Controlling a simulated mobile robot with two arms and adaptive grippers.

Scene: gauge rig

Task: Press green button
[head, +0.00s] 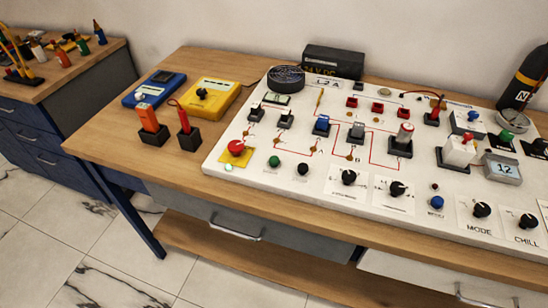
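A small green button (274,161) sits near the front left of the white gauge panel (240,170). It is between a red mushroom button (236,147) on a yellow square and a black button (302,168). Another green round part (505,136) shows on a dark block at the panel's right side; I cannot tell what kind of control it is. Neither of my grippers shows in the head view, and nothing covers the green button.
The panel lies on a wooden workbench (185,75) with several knobs, switches and red wiring lines. A yellow meter (222,92), a blue meter (160,84) and two probes in black holders stand left of it. A dark cylinder (527,80) stands at far right.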

